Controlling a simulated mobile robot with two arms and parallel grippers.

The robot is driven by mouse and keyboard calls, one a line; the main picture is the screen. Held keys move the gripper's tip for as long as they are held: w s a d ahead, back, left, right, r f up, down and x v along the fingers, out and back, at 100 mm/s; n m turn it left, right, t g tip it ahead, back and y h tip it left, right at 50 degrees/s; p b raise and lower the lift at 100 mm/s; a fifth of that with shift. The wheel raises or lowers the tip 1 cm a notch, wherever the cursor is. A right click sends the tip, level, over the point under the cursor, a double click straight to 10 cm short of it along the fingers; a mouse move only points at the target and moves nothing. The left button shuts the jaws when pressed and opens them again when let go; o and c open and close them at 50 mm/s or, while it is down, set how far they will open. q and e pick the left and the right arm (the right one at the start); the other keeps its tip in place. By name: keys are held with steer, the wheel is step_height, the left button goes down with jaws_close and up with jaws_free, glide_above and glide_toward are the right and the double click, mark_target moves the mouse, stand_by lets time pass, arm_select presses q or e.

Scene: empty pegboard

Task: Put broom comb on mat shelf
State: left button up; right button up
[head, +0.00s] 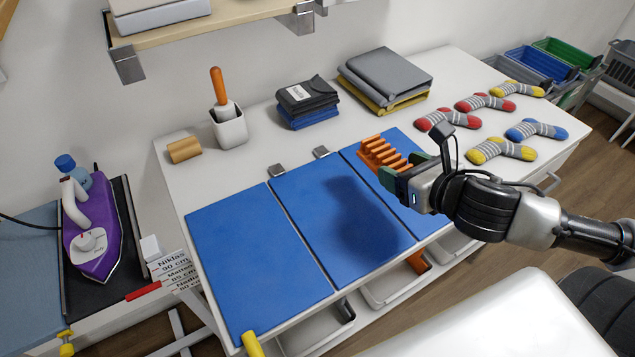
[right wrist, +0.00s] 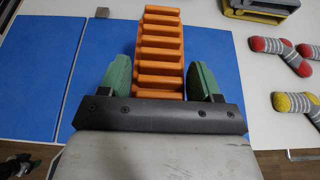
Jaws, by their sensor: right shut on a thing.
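The orange broom comb (head: 380,150), a ridged piece, is in my right gripper (head: 402,170), which is shut on it. In the right wrist view the comb (right wrist: 160,50) sits between the green fingers, with its ridged side showing and its far end pointing away. It appears over the right-hand blue mat panel (head: 365,160); whether it touches the mat is unclear. The other blue panels (head: 255,265) lie flat and bare on the white table. A wooden shelf (head: 235,22) is on the wall above; I cannot tell which is the mat shelf.
Several striped socks (head: 500,150) lie right of the gripper.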

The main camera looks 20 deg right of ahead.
steer(key=shift+r, duration=0.1)
steer(key=shift+w+a+f+b, duration=0.2)
steer(key=shift+w+a+f, duration=0.1)
steer(key=shift+a, duration=0.25)
steer(key=shift+w+a+f+b, duration=0.15)
steer(key=shift+a+f, duration=0.15)
steer(key=shift+a, duration=0.2)
steer(key=p, duration=0.1)
glide_above(336, 208)
step_height(336, 208, down, 5)
steer(key=shift+w+f, duration=0.1)
steer(key=shift+f, duration=0.35)
arm_select(q)
steer(key=shift+s+r, duration=0.1)
steer(key=shift+s, duration=1.1)
arm_select(e)
steer(key=shift+f, duration=1.8)
steer(key=shift+f, duration=0.2)
steer(key=o, duration=1.1)
steer(key=shift+c, duration=0.2)
